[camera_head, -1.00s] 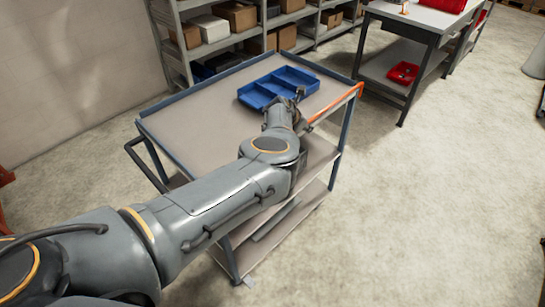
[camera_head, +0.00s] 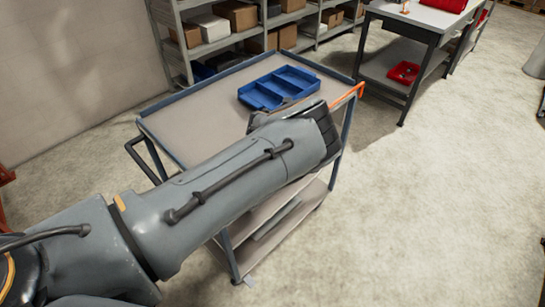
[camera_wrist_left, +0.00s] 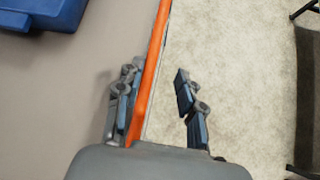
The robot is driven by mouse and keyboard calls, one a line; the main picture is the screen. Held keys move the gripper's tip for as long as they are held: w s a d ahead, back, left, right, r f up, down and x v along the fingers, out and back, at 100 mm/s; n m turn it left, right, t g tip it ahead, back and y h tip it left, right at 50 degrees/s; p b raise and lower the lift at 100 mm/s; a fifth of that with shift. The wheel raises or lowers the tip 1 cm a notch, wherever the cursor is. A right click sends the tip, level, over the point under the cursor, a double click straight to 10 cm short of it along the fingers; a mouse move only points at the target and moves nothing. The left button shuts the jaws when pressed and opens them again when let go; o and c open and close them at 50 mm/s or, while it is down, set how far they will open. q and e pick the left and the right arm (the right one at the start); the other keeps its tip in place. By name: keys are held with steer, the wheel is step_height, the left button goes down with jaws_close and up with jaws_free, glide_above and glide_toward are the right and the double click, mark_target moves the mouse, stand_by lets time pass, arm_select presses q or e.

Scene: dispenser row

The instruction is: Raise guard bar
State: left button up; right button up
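The guard bar (camera_head: 348,97) is a thin orange bar along the right edge of the cart's top. In the head view its near part is hidden behind my left arm. In the left wrist view the guard bar (camera_wrist_left: 150,75) runs lengthwise between the fingers of my left gripper (camera_wrist_left: 157,80). The gripper is open; the bar lies close to the left finger, with a clear gap to the right finger. I cannot tell whether the left finger touches it. In the head view the left gripper's fingers are hidden by my arm. My right gripper is not in view.
The cart (camera_head: 190,130) has a grey top and blue rim. A blue divided tray (camera_head: 280,87) stands on it near the bar. Shelving (camera_head: 180,40) with boxes stands behind. A workbench (camera_head: 425,18) stands at the back right. The floor right of the cart is clear.

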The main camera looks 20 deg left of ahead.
arm_select(q)
steer(key=s+a, duration=0.1)
steer(key=s, duration=0.9)
steer(key=shift+s+a, duration=0.35)
